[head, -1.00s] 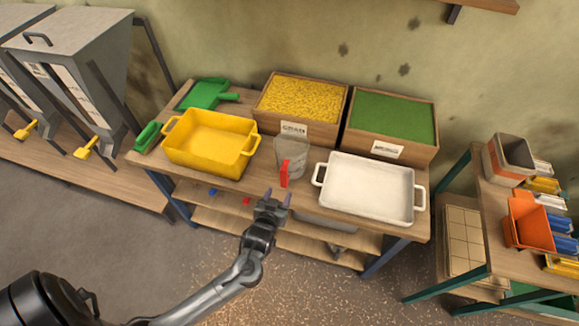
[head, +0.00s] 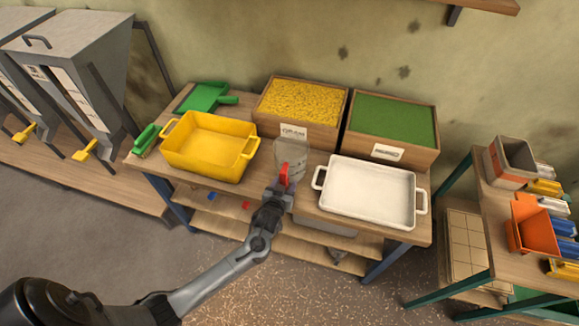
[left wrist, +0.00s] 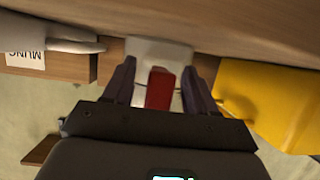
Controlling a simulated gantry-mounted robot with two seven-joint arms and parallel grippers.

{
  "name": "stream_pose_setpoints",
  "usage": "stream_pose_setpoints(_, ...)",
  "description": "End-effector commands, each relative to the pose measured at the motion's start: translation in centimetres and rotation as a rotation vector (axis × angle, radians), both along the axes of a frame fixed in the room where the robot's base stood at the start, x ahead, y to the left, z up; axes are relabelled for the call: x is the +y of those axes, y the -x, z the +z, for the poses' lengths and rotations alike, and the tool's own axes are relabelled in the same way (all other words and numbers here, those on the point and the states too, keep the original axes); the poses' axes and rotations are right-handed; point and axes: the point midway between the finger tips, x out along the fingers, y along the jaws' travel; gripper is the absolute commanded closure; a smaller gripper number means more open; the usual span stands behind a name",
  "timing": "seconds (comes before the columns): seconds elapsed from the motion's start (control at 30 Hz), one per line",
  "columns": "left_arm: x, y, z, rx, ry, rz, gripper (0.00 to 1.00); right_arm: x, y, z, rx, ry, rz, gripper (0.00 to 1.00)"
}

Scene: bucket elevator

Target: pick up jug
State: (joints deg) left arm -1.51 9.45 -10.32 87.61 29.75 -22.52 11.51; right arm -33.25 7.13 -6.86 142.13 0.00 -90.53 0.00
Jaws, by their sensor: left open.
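The jug (head: 291,151) is clear with a red handle (head: 284,175). It stands upright on the table between the yellow tray and the white tray. My left gripper (head: 280,186) is at the handle, at the table's front side. In the left wrist view the red handle (left wrist: 160,88) lies between the two open fingers of the gripper (left wrist: 160,85), with a gap on each side. The jug's pale body (left wrist: 158,50) shows beyond the handle. The lower part of the jug is partly hidden by the gripper in the head view. My right gripper is not in view.
A yellow tray (head: 169,158) is left of the jug and a white tray (head: 324,203) is close on its right. Wooden boxes of yellow grain (head: 320,133) and green grain (head: 425,158) stand behind. A green scoop (head: 205,96) lies at the back left.

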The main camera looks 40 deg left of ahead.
Motion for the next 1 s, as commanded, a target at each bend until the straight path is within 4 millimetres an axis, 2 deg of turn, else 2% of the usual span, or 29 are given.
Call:
stream_pose_setpoints(0.13,0.0,0.0,0.0,0.0,0.0,0.0,0.45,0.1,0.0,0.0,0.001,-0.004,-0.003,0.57)
stream_pose_setpoints(0.5,0.0,0.1,0.0,0.001,0.0,0.0,1.0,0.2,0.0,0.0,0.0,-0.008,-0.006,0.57)
stream_pose_setpoints(0.83,0.0,0.0,0.2,-0.001,0.0,0.0,1.0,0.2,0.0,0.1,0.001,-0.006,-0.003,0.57)
stream_pose_setpoints(1.0,0.0,0.0,1.2,0.0,0.0,0.0,1.0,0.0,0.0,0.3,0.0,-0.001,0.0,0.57)
